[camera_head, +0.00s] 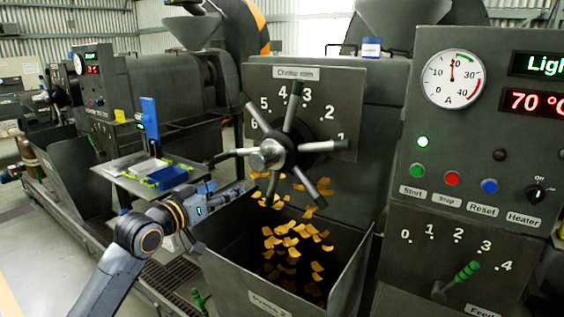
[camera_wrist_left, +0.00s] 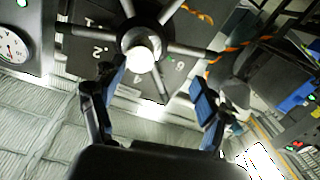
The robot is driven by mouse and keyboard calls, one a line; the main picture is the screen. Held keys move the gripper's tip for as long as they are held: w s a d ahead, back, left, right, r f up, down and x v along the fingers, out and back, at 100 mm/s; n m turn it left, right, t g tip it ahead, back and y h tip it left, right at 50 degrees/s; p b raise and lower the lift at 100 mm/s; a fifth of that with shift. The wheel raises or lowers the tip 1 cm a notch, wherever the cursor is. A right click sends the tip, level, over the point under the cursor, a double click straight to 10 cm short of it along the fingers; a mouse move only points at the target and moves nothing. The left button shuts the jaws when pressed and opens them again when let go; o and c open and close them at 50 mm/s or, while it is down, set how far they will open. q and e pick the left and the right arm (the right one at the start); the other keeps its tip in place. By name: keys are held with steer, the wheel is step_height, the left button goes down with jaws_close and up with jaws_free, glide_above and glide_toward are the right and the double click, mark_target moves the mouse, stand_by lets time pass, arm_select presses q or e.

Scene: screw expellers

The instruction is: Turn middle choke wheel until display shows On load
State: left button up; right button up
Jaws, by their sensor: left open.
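The middle choke wheel (camera_head: 285,145) is a dark hub with several spokes and a pale metal boss, in front of a plate (camera_head: 338,98) numbered 1 to 6. In the left wrist view the wheel (camera_wrist_left: 148,36) shows at the top, beyond my fingers. My left gripper (camera_head: 218,194) is low and left of the wheel; its fingers stand apart in the wrist view (camera_wrist_left: 156,76), with nothing held between them. The display (camera_head: 540,65) at the upper right shows green text starting "Ligh", cut off by the picture edge. My right gripper is not in view.
A bin (camera_head: 250,285) labelled Press 2 stands below the wheel, with orange flakes (camera_head: 290,245) in it and falling. A shelf (camera_head: 150,180) with blue and green items is left of the wheel. The control panel (camera_head: 480,150) has an ammeter (camera_head: 453,78) near 20.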

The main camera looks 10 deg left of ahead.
mark_target(256, 164)
arm_select(q)
steer(key=shift+m+h, duration=0.3)
steer(key=shift+h, duration=0.2)
steer(key=w+d+r+p, duration=0.1)
steer(key=w+d, duration=0.1)
steer(key=w, duration=0.1)
steer(key=w+d+r+p, duration=0.1)
steer(key=w+d, duration=0.1)
steer(key=w, duration=0.2)
steer(key=w+d+r+p, duration=0.1)
steer(key=w+d+p, duration=0.1)
steer(key=w, duration=0.2)
steer(key=shift+w+d, duration=0.1)
steer(key=shift+w, duration=0.1)
steer(key=shift+w+d, duration=0.15)
steer(key=shift+w, duration=0.25)
steer(key=c, duration=0.6)
jaws_close()
